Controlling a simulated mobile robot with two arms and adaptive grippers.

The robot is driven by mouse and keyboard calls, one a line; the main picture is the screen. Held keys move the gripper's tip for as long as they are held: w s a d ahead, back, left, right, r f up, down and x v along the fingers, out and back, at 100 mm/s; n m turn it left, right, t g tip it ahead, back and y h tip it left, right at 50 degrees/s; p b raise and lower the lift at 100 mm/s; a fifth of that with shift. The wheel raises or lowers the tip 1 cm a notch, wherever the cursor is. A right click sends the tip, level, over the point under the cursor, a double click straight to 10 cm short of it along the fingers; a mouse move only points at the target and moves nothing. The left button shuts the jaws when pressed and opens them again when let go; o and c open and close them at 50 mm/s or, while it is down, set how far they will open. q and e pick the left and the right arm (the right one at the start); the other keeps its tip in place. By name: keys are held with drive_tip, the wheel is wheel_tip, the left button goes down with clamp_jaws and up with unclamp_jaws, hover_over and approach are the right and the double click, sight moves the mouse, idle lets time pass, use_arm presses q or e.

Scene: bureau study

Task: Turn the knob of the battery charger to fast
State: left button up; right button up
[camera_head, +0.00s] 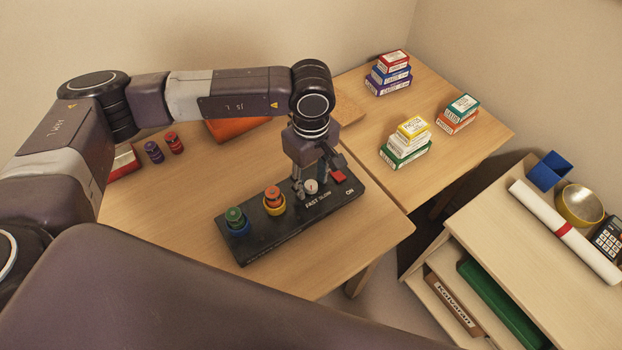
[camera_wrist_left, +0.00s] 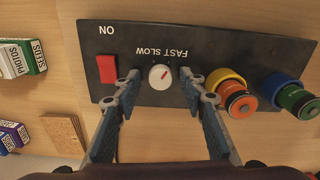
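The battery charger (camera_head: 255,250) is a long black box on the wooden desk, with the labels FAST, SLOW and ON. A gap shows between each fingertip and the knob. My right gripper is not in view.
A red switch (camera_wrist_left: 107,69) is beside the left finger in the wrist view. A green battery (camera_head: 235,215) and an orange battery (camera_head: 273,194) stand in the charger's coloured rings. Purple (camera_head: 154,152) and red (camera_head: 174,143) batteries stand behind. Stacked small boxes (camera_head: 405,145) are at right.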

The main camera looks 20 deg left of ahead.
sight(311, 184)
use_arm(q)
wheel_tip(311, 184, up, 12)
idle(0.7)
drive_tip(key=shift+f, duration=0.1)
idle(0.3)
